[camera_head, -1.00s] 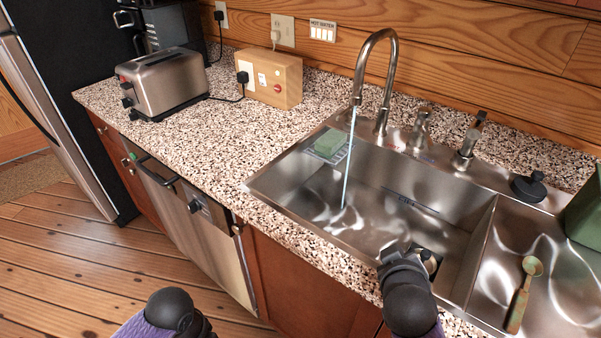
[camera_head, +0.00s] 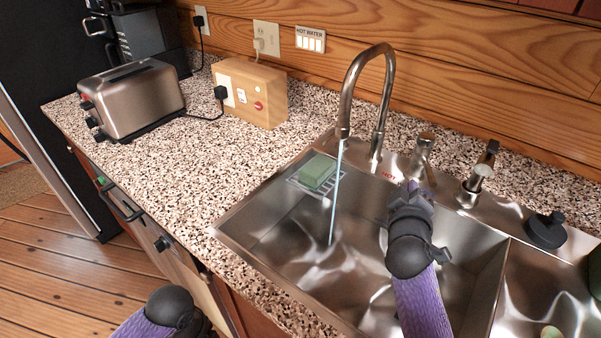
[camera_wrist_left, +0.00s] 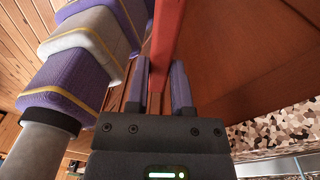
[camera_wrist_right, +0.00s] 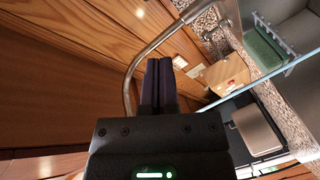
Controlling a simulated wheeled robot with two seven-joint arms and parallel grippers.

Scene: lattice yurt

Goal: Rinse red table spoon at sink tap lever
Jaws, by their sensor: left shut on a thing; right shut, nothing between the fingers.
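The curved metal tap (camera_head: 387,85) stands behind the sink, with a stream of water (camera_head: 336,195) falling into the left basin. A short metal handle (camera_head: 423,150) stands right of the spout, and a taller dark-topped lever (camera_head: 480,178) further right. My right gripper (camera_head: 412,190) is over the basin in front of the short handle, shut and empty; its closed fingers show in the right wrist view (camera_wrist_right: 157,75), near the tap pipe. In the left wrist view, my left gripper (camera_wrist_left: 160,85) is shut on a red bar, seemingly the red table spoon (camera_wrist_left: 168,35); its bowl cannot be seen.
A green sponge (camera_head: 317,172) rests on a rack at the basin's back left corner. A toaster (camera_head: 133,98) and a wooden box (camera_head: 250,92) stand on the speckled counter. A black knob (camera_head: 545,230) sits at the sink's right.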

